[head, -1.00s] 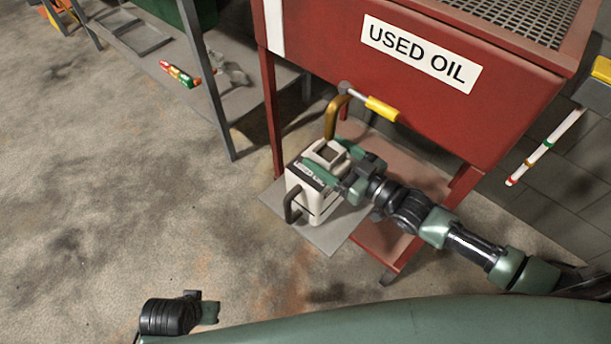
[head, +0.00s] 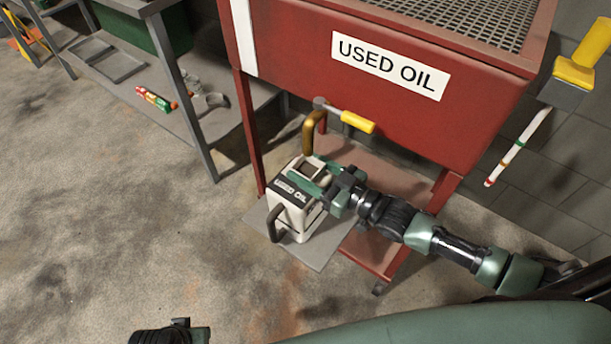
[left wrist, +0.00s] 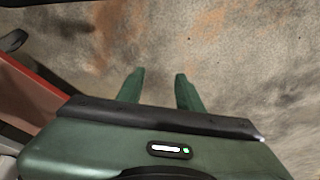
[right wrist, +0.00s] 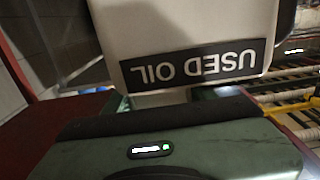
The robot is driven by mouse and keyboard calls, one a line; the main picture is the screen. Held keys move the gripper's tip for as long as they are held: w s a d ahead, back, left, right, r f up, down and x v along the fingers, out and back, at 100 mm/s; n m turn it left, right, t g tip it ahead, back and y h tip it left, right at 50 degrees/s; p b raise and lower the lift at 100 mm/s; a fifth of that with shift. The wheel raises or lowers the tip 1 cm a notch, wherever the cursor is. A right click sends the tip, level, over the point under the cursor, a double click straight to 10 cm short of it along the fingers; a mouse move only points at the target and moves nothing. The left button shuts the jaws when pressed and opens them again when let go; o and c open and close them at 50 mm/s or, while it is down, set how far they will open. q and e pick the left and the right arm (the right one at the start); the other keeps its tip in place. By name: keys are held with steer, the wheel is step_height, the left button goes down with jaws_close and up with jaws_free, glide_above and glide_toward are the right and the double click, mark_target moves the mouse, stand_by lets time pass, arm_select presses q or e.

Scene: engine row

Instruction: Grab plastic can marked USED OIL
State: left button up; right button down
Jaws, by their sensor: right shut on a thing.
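The white plastic can (head: 291,217) has a black USED OIL label and a dark side handle. It stands under the brass spout of the red tank, on or just above a grey plate; I cannot tell which. My right gripper (head: 318,184) is shut on the can near its top. In the right wrist view the can's label (right wrist: 190,66) appears upside down, close to the gripper, and the fingertips are mostly hidden. My left gripper (left wrist: 160,90) is open and empty over bare floor; in the head view only part of the left arm shows at the bottom edge.
The red tank (head: 300,75) marked USED OIL stands behind the can, with a brass spout (head: 310,132) and yellow-handled valve (head: 357,122) above it. The grey plate (head: 318,252) lies beneath. A grey shelf (head: 205,125) stands at left. The floor at left is clear.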

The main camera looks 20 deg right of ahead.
steer(key=shift+r, duration=0.3)
